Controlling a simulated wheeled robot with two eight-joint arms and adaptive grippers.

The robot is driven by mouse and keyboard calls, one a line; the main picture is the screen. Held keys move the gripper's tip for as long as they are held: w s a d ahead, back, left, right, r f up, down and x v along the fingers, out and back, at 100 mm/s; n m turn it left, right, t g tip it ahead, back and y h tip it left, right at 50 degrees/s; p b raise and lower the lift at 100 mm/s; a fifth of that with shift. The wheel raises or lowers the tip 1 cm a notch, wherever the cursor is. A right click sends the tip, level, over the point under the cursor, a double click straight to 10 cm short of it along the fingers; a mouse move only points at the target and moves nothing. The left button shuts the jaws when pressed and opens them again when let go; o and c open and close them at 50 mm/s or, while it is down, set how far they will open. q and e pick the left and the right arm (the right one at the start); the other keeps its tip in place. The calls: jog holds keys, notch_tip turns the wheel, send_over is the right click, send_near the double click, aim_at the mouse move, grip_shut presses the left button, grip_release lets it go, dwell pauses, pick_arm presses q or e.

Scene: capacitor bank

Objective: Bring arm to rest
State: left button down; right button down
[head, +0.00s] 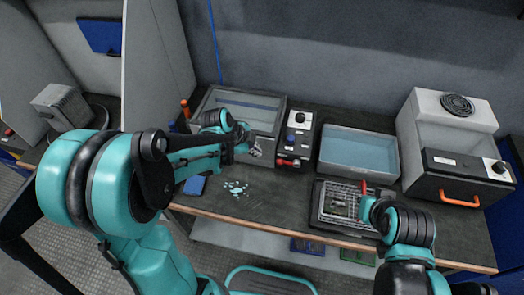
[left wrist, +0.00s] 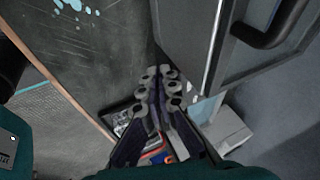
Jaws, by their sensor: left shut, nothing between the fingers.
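My left arm, teal and black, reaches in from the left over the workbench (head: 290,205). Its gripper (head: 256,149) hangs just in front of the left grey basin (head: 262,117) in the head view. In the left wrist view the gripper's fingers (left wrist: 159,76) are together with nothing between them. My right arm comes in from the bottom right. Its end is beside the tray with a metal grid (head: 325,222) at the bench's front; its fingers are too small and hidden to tell open from shut.
A second basin with bluish liquid (head: 358,148) stands right of a control box (head: 296,138). A grey and black machine with an orange handle (head: 466,187) fills the right end. Light blue spots (head: 236,188) and a blue cloth-like piece (head: 194,185) lie near the front edge.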

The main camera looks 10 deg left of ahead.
pick_arm(q)
jog(key=a+r, duration=0.1)
jog(key=s+a+r+p, duration=0.1)
jog(key=s+a+r, duration=0.1)
jog(key=shift+a+r, duration=0.3)
jog(key=shift+a, duration=0.05)
